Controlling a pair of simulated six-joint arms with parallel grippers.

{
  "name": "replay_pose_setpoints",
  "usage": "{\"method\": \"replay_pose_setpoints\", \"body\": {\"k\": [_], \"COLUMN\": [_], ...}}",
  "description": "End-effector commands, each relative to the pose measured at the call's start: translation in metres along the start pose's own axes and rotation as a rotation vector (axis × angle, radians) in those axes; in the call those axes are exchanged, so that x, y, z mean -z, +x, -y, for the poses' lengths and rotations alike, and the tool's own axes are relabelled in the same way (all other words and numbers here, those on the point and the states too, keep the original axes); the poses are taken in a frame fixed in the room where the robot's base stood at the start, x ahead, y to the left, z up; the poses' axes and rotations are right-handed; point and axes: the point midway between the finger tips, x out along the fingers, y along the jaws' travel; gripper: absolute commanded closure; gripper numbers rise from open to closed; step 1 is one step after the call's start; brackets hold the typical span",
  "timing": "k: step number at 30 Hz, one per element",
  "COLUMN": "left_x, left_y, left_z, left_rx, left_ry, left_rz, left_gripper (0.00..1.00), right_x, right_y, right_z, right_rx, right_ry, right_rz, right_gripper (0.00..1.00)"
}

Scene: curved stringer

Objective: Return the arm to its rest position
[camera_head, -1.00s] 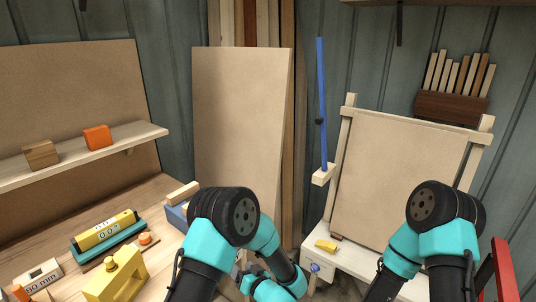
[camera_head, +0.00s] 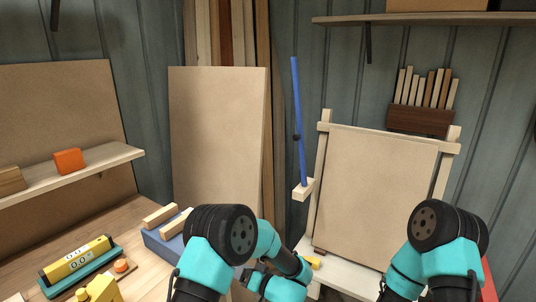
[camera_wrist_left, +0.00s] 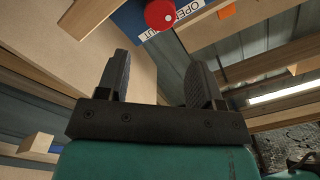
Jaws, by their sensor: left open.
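My left gripper (camera_wrist_left: 158,72) is open in the left wrist view. Its two dark fingers stand apart with nothing between them. In the head view my left arm (camera_head: 222,240) rises from the bottom centre and bends down, with its wrist low beside the workbench. The gripper end there is small and partly hidden. My right arm (camera_head: 447,235) is bent at the lower right, and its gripper is out of frame.
A workbench (camera_head: 130,225) at the left bears a yellow-and-teal tool (camera_head: 75,262) and a blue box (camera_head: 165,240). A wall shelf (camera_head: 80,173) holds an orange block (camera_head: 68,160). A framed board (camera_head: 380,200) stands right. A red button (camera_wrist_left: 160,14) shows in the wrist view.

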Motion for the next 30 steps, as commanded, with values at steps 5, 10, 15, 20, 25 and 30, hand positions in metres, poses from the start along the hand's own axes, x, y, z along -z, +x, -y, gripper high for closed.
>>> {"method": "replay_pose_setpoints", "body": {"k": [5, 10, 15, 20, 25, 30], "left_x": [0.000, 0.000, 0.000, 0.001, 0.014, 0.042], "left_y": [0.017, 0.021, 0.021, 0.023, 0.039, 0.060], "left_z": [0.000, 0.000, 0.000, -0.002, -0.016, -0.043], "left_rx": [0.001, -0.001, -0.001, -0.013, -0.104, -0.309], "left_ry": [0.000, 0.000, -0.001, -0.014, -0.107, -0.271], "left_rz": [0.000, -0.001, -0.001, -0.011, -0.085, -0.220], "left_gripper": [0.39, 0.39, 0.39, 0.39, 0.39, 0.39], "right_x": [0.000, 0.000, 0.000, 0.000, 0.000, 0.000], "right_y": [0.000, 0.000, 0.000, 0.000, 0.000, 0.000], "right_z": [0.000, 0.000, 0.000, 0.000, 0.000, 0.000], "right_rx": [0.000, 0.000, 0.000, 0.000, 0.000, 0.000], "right_ry": [0.000, 0.000, 0.000, 0.000, 0.000, 0.000], "right_rz": [0.000, 0.000, 0.000, 0.000, 0.000, 0.000], "right_gripper": [0.39, 0.39, 0.39, 0.39, 0.39, 0.39]}}
